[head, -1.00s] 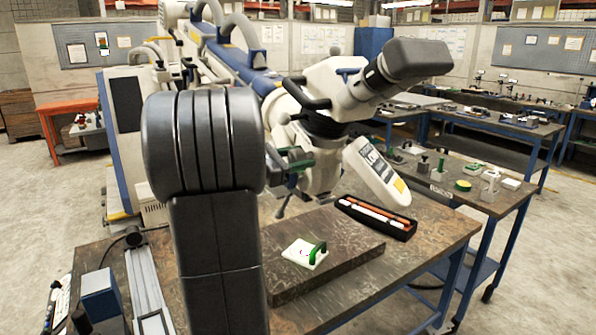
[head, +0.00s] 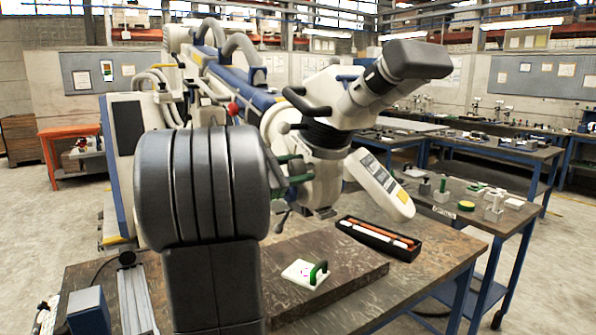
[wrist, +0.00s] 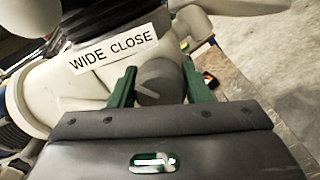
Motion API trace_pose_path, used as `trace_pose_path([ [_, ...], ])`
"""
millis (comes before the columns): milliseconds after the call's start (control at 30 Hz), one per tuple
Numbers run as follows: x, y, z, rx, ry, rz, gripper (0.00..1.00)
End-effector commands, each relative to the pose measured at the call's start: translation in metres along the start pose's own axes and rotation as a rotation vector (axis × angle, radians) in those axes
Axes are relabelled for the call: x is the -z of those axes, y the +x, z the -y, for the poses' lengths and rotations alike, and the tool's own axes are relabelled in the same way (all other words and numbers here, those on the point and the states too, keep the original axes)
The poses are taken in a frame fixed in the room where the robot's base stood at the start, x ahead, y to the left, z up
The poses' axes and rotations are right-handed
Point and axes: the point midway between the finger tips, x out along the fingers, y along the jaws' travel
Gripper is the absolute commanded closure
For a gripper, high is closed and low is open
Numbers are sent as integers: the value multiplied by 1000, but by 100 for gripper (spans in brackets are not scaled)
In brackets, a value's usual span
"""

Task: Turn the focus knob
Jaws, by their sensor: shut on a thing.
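The grey round focus knob (wrist: 158,76) sits on the pale microscope head, beside a label reading "WIDE CLOSE" (wrist: 112,48). My gripper (wrist: 158,84) has its two green fingers on either side of the knob, shut on it. My own arm hides much of the gripper there, and the knob cannot be made out.
The bench (head: 440,262) holds a dark slab (head: 345,270) with a white plate and green clip (head: 305,272). A black tray of markers (head: 378,238) lies behind the slab. A side table (head: 480,222) with small parts stands at the right.

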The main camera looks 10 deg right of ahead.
Motion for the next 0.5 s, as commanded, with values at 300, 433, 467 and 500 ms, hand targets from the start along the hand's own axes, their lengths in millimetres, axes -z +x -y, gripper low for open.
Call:
trace_pose_path([
  [300, 0, 0, 0, 0, -1, 0, 35],
  [433, 0, 0, 0, 0, -1, 0, 35],
  [467, 0, 0, 0, 0, -1, 0, 35],
  [500, 0, -1, 0, 0, -1, 0, 35],
])
